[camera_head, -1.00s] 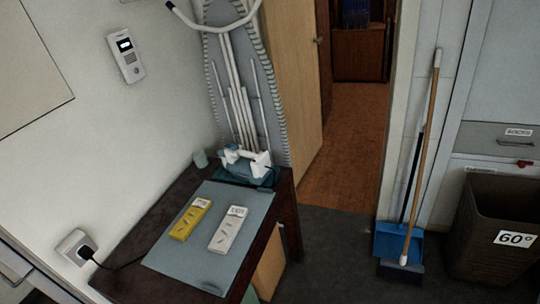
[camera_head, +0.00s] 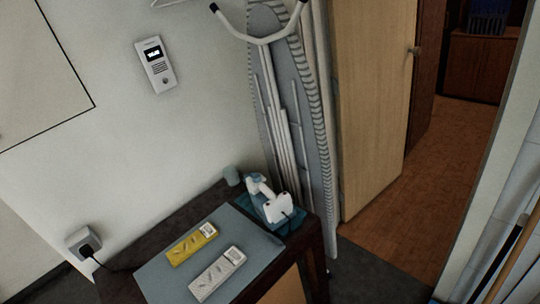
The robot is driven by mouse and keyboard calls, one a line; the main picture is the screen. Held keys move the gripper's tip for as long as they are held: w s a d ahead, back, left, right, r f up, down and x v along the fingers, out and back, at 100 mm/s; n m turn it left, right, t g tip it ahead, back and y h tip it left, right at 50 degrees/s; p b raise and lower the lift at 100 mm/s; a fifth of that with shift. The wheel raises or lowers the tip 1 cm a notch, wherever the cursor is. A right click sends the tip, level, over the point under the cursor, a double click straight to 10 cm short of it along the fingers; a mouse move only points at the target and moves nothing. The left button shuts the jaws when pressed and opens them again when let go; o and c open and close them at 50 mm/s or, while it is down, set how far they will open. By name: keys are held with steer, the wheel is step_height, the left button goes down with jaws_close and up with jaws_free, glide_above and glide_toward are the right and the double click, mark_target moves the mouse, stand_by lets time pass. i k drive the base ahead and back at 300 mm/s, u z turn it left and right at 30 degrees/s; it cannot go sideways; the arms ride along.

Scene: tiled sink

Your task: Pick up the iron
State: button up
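The iron (camera_head: 271,203), white and blue-grey, sits at the back right corner of a dark wooden table. It rests on or against a dark teal base (camera_head: 290,222); I cannot tell exactly how they touch. The ironing board stands right behind it. My gripper is not visible in this view, so its distance from the iron cannot be seen.
The dark table (camera_head: 200,213) holds a grey-blue mat (camera_head: 162,278) with a yellow box (camera_head: 192,244) and a white box (camera_head: 217,274). A folded ironing board (camera_head: 316,130) leans at the wall. Brown floor (camera_head: 400,222) shows through the doorway.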

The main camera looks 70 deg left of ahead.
mark_target(268, 206)
steer(key=u, duration=0.55)
steer(key=i, duration=1.1)
steer(key=u, duration=0.9)
steer(key=i, duration=0.4)
steer(key=u, duration=0.2)
steer(key=k, duration=0.8)
steer(key=u, duration=0.2)
steer(key=i, duration=0.8)
steer(key=z, duration=0.1)
